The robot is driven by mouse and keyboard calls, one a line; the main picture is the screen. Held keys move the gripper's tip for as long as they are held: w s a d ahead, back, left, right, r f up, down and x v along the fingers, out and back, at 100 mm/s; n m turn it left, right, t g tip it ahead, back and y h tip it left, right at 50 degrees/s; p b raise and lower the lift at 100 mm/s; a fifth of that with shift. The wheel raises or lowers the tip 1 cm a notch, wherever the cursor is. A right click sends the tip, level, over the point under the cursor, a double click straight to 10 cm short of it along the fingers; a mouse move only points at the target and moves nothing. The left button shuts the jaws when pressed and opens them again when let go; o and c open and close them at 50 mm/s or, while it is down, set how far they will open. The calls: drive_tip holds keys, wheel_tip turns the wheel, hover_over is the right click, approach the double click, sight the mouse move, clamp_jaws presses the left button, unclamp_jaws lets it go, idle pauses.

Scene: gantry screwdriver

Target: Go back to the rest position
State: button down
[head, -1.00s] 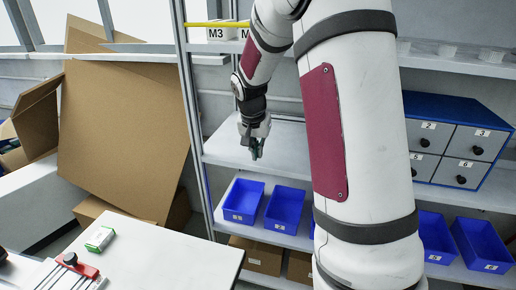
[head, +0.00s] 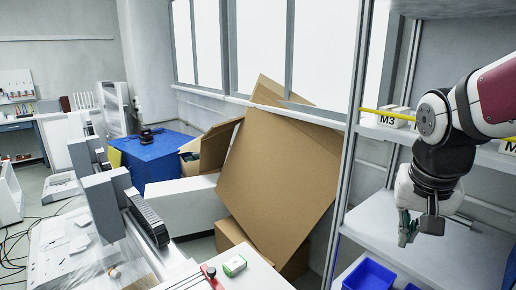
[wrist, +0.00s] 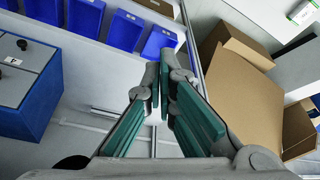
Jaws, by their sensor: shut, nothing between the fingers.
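My gripper (head: 408,232) hangs at the right of the head view, pointing down in front of a grey shelf (head: 385,225). In the wrist view, its green-padded fingers (wrist: 164,95) come together at the tips with nothing between them. My arm comes in from the right edge of the head view. No held object shows in either view.
Blue bins (head: 368,275) stand below the shelf; several show in the wrist view (wrist: 122,30). A blue drawer cabinet (wrist: 40,95) is at the wrist view's left. Large cardboard (head: 280,175) leans left of the rack. A white-green box (head: 234,265) lies on the front table.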

drive_tip(key=s+a+r+n+p, duration=0.2)
drive_tip(key=s+a+r, duration=0.1)
drive_tip(key=s, duration=0.6)
drive_tip(key=s+a+r+n+t+y+p, duration=0.1)
drive_tip(key=s+a+r+n+p, duration=0.2)
drive_tip(key=s, duration=0.6)
drive_tip(key=shift+s+a+y, duration=0.2)
drive_tip(key=shift+a+y, duration=0.1)
drive_tip(key=shift+a, duration=0.6)
